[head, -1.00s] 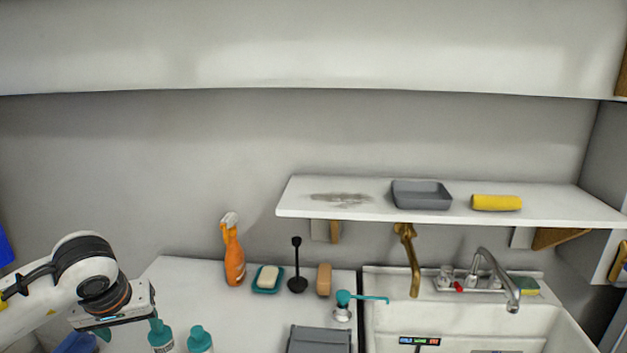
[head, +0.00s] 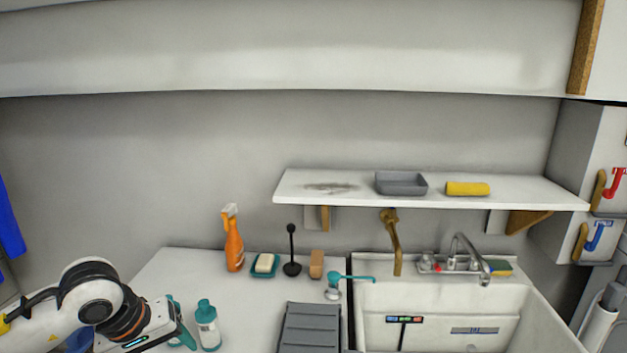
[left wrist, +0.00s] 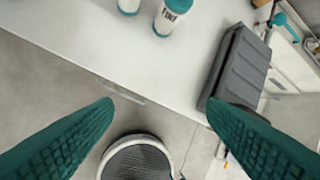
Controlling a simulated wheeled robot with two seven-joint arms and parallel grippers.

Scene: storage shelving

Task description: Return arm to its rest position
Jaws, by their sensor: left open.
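My left arm comes in at the lower left of the head view, with its gripper (head: 184,335) low beside the teal-capped bottle (head: 207,326). In the left wrist view, the two green ribbed fingers of my left gripper (left wrist: 160,108) are wide apart with nothing between them. The fingers point past the counter's front edge, over the floor. My right arm and gripper show in neither view.
The white counter (head: 160,270) holds an orange spray bottle (head: 234,245), a soap dish (head: 264,268) and a grey ridged case (head: 309,330). The sink (head: 440,300) is at right, under a white shelf (head: 300,185). A round object (left wrist: 138,160) stands below the counter edge.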

